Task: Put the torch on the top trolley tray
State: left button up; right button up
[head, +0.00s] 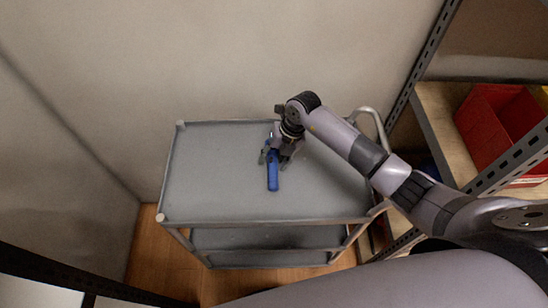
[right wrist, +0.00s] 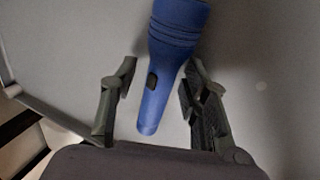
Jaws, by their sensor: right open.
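The blue torch (head: 273,172) lies on the top tray of the grey trolley (head: 215,180), near its middle. In the right wrist view the torch (right wrist: 168,60) has its wide ribbed head at the top and its narrow end between my fingers. My right gripper (head: 278,156) is over the torch on the tray. Its fingers (right wrist: 158,90) are open, one on each side of the torch. A gap shows on the left; I cannot tell whether the right finger touches it. My left gripper is not in view.
The rest of the top tray is bare. A lower tray (head: 265,238) shows beneath it. A shelf rack with a red bin (head: 495,125) stands at the right. A wall (head: 240,60) is behind the trolley.

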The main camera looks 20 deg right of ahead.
jog(key=shift+d+r, duration=0.15)
jog(key=shift+r, duration=0.15)
jog(key=b+v, duration=0.1)
jog(key=v, duration=1)
jog(key=shift+r, duration=0.25)
jog(key=shift+s+d, duration=0.1)
